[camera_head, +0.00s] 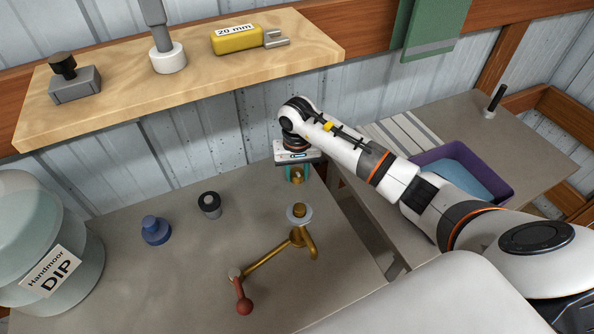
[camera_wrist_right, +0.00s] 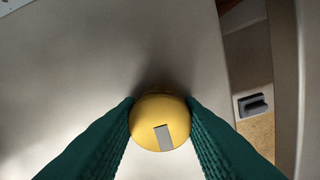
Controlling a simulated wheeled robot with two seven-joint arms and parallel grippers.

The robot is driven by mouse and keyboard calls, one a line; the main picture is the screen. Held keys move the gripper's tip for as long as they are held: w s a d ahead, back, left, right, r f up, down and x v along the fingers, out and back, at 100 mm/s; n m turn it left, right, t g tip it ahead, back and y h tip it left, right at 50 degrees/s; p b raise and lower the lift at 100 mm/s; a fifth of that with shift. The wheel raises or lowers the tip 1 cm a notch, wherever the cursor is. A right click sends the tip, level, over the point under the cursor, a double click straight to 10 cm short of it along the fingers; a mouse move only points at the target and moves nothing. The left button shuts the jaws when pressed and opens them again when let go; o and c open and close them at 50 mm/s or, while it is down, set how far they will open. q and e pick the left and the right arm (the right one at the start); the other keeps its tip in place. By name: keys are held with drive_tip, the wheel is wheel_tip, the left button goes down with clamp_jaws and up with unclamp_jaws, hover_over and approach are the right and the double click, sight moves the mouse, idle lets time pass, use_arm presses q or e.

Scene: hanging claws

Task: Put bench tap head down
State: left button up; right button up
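My right gripper (camera_head: 296,175) points down near the bench's back right edge, with its teal fingers closed around a small brass piece, which I take for the bench tap head (camera_head: 298,178). In the right wrist view the head (camera_wrist_right: 160,122) is a yellow dome with a grey rectangular mark, gripped on both sides by the green fingers (camera_wrist_right: 160,115). Whether its underside touches the bench (camera_head: 190,265) is hard to tell. My left gripper is out of view.
A blue knobbed piece (camera_head: 155,230) and a dark-topped grey cylinder (camera_head: 209,205) stand left on the bench. A large labelled tub (camera_head: 45,240) is far left. A wooden shelf (camera_head: 120,95) overhangs the back. A purple bin (camera_head: 494,190) sits on the right-hand table.

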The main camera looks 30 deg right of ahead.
sight(297, 172)
drive_tip(key=o, duration=0.4)
drive_tip(key=shift+c, duration=0.2)
drive_tip(key=shift+r, duration=0.1)
drive_tip(key=shift+r, duration=0.25)
wheel_tip(297, 172, up, 6)
drive_tip(key=shift+r+b, duration=0.15)
drive_tip(key=shift+b, duration=0.55)
drive_tip(key=shift+r, duration=0.45)
